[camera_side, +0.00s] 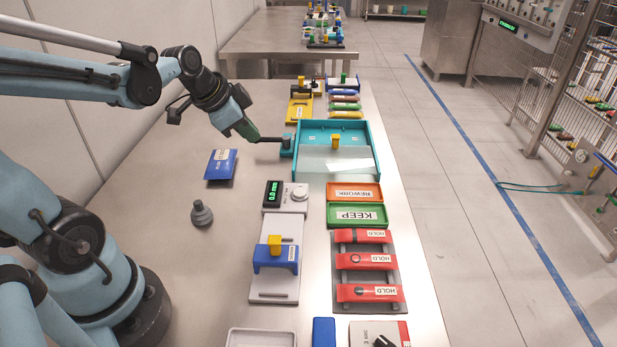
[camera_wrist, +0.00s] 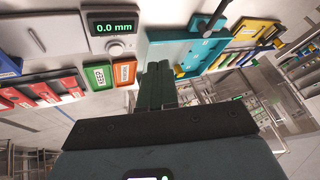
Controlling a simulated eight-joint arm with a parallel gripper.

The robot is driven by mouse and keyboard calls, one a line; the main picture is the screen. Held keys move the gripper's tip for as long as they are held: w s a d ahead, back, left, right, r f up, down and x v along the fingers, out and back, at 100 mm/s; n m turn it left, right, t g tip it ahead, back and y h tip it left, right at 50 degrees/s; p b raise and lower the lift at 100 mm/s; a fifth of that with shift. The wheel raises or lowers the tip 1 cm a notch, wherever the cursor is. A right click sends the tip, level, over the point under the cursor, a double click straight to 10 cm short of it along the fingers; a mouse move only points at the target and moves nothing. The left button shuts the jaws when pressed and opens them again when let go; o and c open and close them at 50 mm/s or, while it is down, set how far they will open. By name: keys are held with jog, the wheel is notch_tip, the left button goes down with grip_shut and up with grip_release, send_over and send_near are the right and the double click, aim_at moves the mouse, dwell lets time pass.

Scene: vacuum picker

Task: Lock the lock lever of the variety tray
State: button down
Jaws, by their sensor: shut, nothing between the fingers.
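The variety tray is a teal box (camera_side: 374,150) with a clear panel and a yellow knob (camera_side: 336,142), right of centre in the side view. It also shows at the top of the wrist view (camera_wrist: 165,36). Its lock lever seems to be the dark rod (camera_side: 270,140) reaching left from a block (camera_side: 287,145) on the tray's left side. The dark rod also shows in the wrist view (camera_wrist: 216,17). My gripper (camera_side: 254,136) has green fingers, shut and empty, beside the rod's left end. I cannot tell if they touch. The fingers also show in the wrist view (camera_wrist: 158,68).
A blue labelled plate (camera_side: 221,165) and a grey knobbed piece (camera_side: 202,214) lie left of the tray. A 0.0 mm gauge (camera_side: 286,196), REWORK bin (camera_side: 354,193) and KEEP bin (camera_side: 357,216) stand in front. A yellow fixture (camera_side: 300,111) is behind. The left tabletop is mostly clear.

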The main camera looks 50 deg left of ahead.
jog(key=w+a+f+m, duration=0.1)
jog(key=a+m, duration=0.2)
jog(key=a, duration=0.5)
jog(key=shift+w+f, duration=0.3)
jog(key=shift+a+f, duration=0.1)
send_near(271, 141)
jog(key=f, duration=0.1)
jog(key=d+f, duration=0.1)
jog(key=f, duration=0.1)
jog(key=s+d+f, duration=0.1)
jog(key=shift+d+f, duration=0.15)
jog(key=shift+f, duration=0.15)
jog(key=shift+w+a+f, duration=0.25)
jog(key=shift+w+a, duration=0.25)
jog(key=shift+w+a+f, duration=0.25)
jog(key=shift+w+a, duration=0.2)
jog(key=shift+w+a+f, duration=0.1)
jog(key=shift+w+a, duration=0.4)
jog(key=shift+a+m, duration=0.15)
jog(key=shift+m, duration=0.15)
